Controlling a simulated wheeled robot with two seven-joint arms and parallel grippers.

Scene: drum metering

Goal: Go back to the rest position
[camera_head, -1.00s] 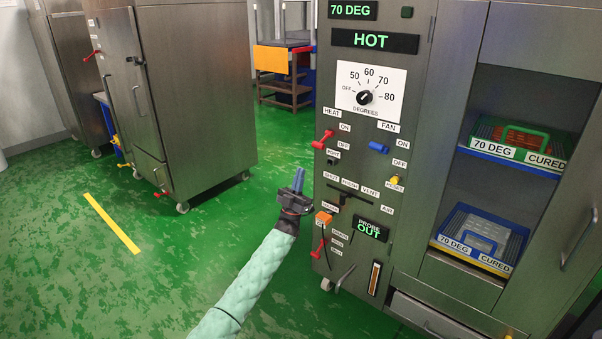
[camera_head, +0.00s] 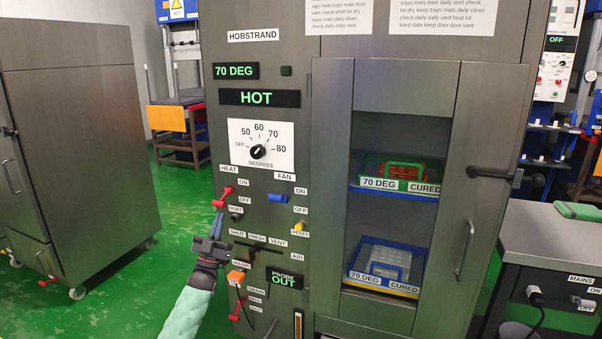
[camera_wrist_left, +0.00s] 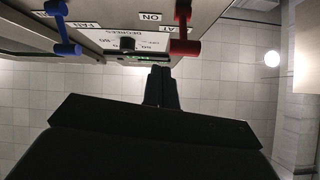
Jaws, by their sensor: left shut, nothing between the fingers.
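My left gripper (camera_head: 217,224) is shut and empty, with its blue-grey fingers pointing up, just in front of the left edge of the oven's control panel. It shows just below the red heat lever (camera_head: 222,198). In the left wrist view the dark fingers (camera_wrist_left: 161,86) lie together, with the red lever (camera_wrist_left: 184,30) and blue lever (camera_wrist_left: 62,28) above them. The pale green sleeve (camera_head: 188,316) of my left arm comes up from the bottom. My right gripper is not in view.
The steel oven (camera_head: 330,130) reads 70 DEG and HOT. Its opening holds a green tray (camera_head: 400,185) and a blue tray (camera_head: 385,275). A steel cabinet (camera_head: 80,140) stands left, with open green floor (camera_head: 150,290) between. A grey bench (camera_head: 550,240) stands right.

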